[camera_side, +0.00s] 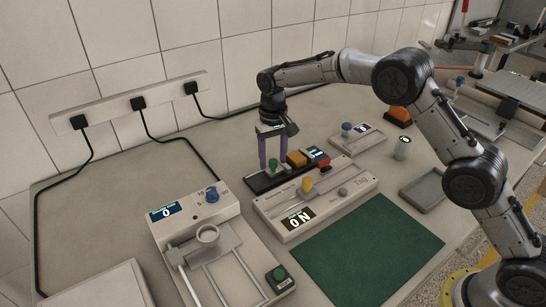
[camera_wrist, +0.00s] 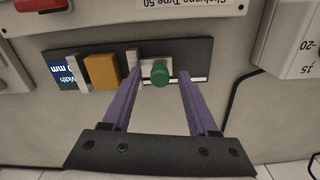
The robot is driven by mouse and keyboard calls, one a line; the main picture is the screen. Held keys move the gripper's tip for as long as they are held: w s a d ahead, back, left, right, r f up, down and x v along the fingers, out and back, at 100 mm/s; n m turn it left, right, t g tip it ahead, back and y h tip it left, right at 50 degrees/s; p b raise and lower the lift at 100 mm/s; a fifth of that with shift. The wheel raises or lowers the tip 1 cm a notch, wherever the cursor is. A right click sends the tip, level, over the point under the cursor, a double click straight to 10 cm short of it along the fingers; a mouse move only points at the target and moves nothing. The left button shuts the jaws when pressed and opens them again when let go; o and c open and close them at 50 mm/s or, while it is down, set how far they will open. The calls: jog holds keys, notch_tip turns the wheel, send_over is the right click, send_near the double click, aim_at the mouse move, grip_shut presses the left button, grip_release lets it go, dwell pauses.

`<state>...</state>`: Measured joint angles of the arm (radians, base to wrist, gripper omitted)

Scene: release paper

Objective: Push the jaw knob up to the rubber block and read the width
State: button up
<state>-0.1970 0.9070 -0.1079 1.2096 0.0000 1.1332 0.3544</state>
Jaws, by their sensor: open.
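The width gauge is a black base (camera_side: 262,184) with a small display (camera_side: 318,153). An orange-brown rubber block (camera_wrist: 101,71) sits on it near the display, beside a fixed grey jaw. The sliding grey jaw (camera_wrist: 131,60) stands on the block's other side, with a narrow gap between them. The green jaw knob (camera_wrist: 158,73) is on that jaw's far side from the block; it also shows in the side view (camera_side: 273,163). My gripper (camera_wrist: 160,74) is open, its purple fingers on either side of the knob, with visible space around it. The display shows "Width" and "mm"; its number is unclear.
A grey device (camera_side: 345,193) with a yellow lever and red button stands directly in front of the gauge. A machine with a blue knob (camera_side: 211,194) is at the left. A green mat (camera_side: 370,245) lies in front. A grey tray (camera_side: 424,190) is at the right.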

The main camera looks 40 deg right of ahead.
grip_shut()
dwell(0.3)
dwell(1.2)
